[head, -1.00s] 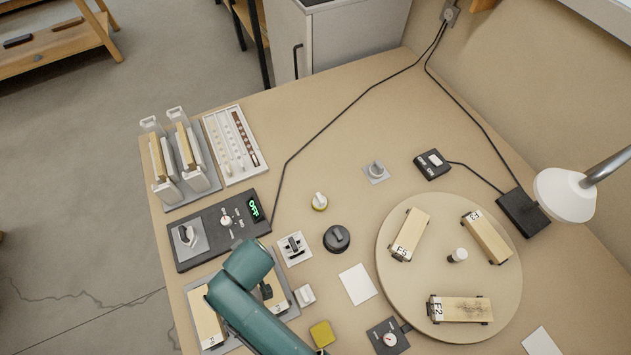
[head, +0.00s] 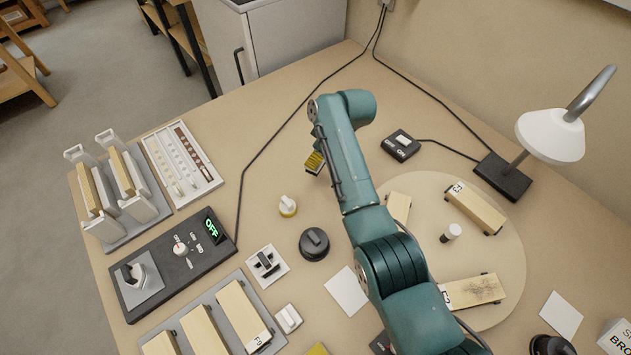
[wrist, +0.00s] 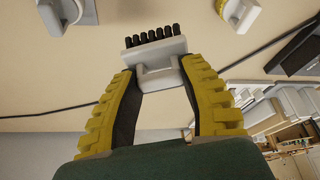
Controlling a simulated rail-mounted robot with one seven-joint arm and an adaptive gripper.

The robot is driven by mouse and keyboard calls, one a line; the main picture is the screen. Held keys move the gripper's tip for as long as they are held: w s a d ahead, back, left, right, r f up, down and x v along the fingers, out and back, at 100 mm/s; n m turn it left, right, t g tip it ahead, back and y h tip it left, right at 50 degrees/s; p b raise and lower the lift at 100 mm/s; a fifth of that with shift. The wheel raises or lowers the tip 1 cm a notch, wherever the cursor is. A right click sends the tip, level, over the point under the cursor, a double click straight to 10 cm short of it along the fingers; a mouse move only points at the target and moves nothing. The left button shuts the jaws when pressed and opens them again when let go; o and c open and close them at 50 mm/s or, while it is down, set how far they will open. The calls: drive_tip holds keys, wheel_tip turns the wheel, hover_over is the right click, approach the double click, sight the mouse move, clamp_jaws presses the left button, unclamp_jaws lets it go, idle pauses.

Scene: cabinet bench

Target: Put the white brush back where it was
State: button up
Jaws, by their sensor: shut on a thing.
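The white brush (wrist: 160,62) with dark bristles shows in the wrist view, between the yellow fingertips of my gripper (wrist: 158,74). My gripper is shut on its white body, and the bristles point away from my palm. In the head view my gripper (head: 315,162) is over the back of the bench, left of the lamp switch box. The brush cannot be made out there. My arm hides part of the bench behind it.
A round board (head: 507,262) with several wooden blocks lies at the right. A lamp (head: 548,135) stands behind it. A yellow-based knob (head: 288,206), a black round knob (head: 314,243) and a control box (head: 178,262) are at the left. A cable (head: 262,150) crosses the bench.

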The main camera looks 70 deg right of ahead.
wheel_tip(320, 180, down, 8)
drive_tip(key=shift+a+f+b, duration=0.1)
drive_tip(key=shift+f+b, duration=0.05)
drive_tip(key=shift+b, duration=1)
drive_tip(key=shift+f, duration=0.2)
drive_tip(key=o, duration=1)
drive_tip(key=shift+o, duration=0.2)
drive_tip(key=shift+r, duration=0.35)
drive_tip(key=p+v, duration=0.4)
drive_tip(key=v, duration=0.7)
drive_tip(key=shift+s+r, duration=0.15)
drive_tip(key=shift+r, duration=0.15)
